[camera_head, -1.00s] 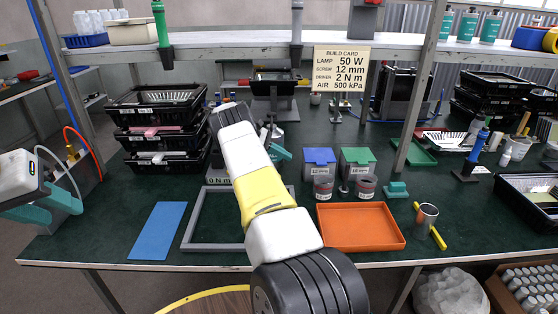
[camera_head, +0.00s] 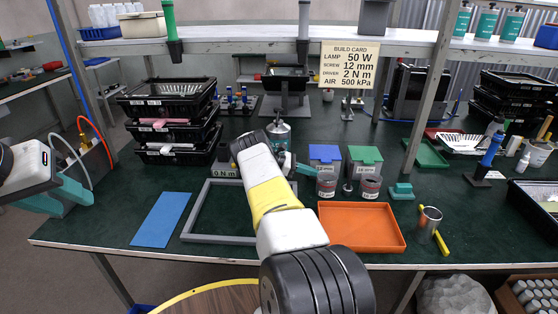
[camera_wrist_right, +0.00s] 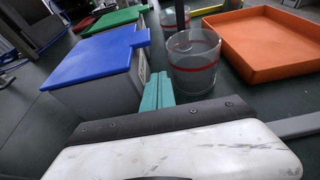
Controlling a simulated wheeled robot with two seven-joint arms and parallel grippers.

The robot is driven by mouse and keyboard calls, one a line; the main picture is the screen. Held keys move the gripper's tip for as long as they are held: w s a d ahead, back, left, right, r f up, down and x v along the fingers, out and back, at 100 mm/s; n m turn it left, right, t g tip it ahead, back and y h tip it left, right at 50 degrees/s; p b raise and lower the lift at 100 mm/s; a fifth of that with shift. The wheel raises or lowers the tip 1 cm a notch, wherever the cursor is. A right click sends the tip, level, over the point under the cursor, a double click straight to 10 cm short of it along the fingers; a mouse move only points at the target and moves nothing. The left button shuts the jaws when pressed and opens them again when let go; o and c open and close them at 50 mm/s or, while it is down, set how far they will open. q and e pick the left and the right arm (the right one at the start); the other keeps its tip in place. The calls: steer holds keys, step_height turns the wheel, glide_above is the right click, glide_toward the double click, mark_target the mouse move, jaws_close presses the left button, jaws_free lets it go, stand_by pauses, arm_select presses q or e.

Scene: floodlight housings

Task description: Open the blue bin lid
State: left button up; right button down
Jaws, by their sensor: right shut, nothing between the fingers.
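The blue bin lid (camera_head: 325,152) lies shut on a small grey bin (camera_head: 324,167) near the table's middle. In the right wrist view the lid (camera_wrist_right: 98,52) is flat on the grey bin (camera_wrist_right: 100,95). My right gripper (camera_head: 304,170) is just left of the bin in the head view. Its teal fingers (camera_wrist_right: 157,92) are together and empty, in front of the bin near its corner; I cannot tell whether they touch it. My left gripper (camera_head: 72,200) is at the far left, off the table, with its teal fingers apart and empty.
A green-lidded bin (camera_head: 364,155) stands right of the blue one. Two clear cups with red bands (camera_head: 326,187) (camera_head: 370,188) stand in front of the bins. An orange tray (camera_head: 360,228) lies nearer the edge. A grey frame (camera_head: 190,225) and blue mat (camera_head: 161,220) lie left.

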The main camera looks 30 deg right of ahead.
steer(key=shift+x, duration=0.8)
step_height(320, 180, up, 3)
steer(key=shift+r, duration=0.5)
steer(key=shift+a+r, duration=0.1)
step_height(320, 180, up, 7)
steer(key=w, duration=0.1)
steer(key=shift+w+d+r, duration=0.15)
steer(key=shift+w+d, duration=0.15)
steer(key=shift+d, duration=0.15)
steer(key=shift+r, duration=0.1)
